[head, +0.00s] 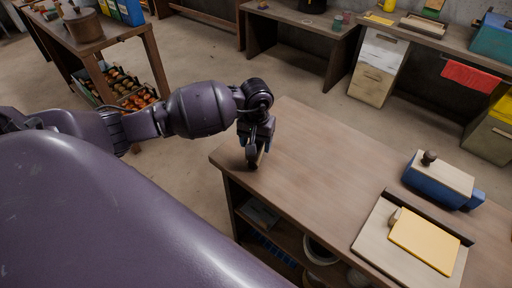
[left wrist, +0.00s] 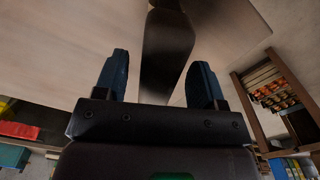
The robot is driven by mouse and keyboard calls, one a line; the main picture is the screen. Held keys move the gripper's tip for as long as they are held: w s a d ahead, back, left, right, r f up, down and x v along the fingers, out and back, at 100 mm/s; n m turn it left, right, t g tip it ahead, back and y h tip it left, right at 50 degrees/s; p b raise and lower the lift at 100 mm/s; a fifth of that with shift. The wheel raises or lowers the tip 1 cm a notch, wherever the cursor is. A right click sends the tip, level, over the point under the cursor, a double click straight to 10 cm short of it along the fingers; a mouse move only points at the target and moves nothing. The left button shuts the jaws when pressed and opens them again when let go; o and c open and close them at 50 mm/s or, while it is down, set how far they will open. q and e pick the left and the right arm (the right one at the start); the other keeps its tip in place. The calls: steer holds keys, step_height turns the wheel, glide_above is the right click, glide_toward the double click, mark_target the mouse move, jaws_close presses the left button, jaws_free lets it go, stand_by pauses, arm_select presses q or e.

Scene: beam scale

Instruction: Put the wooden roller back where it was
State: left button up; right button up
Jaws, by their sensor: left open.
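My left gripper (head: 254,158) points down at the near left corner of the workbench (head: 320,155). In the left wrist view its two blue fingers (left wrist: 163,82) stand wide apart. A dark elongated shape (left wrist: 168,45) shows between and beyond them; I cannot tell whether it is the roller or a shadow. A small pale rounded wooden piece (head: 395,216) shows at the left edge of a yellow plate (head: 425,240) on a pale board (head: 375,235); it may be the roller, mostly hidden. My right gripper is out of view.
A blue box (head: 438,180) with a wooden top and dark knob stands at the bench's right. The middle of the bench top is clear. Bowls (head: 320,250) sit on the shelf below. Another table (head: 90,35) stands at the far left.

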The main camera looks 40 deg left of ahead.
arm_select(q)
step_height(320, 180, up, 9)
steer(key=shift+r, duration=0.1)
stand_by(0.7)
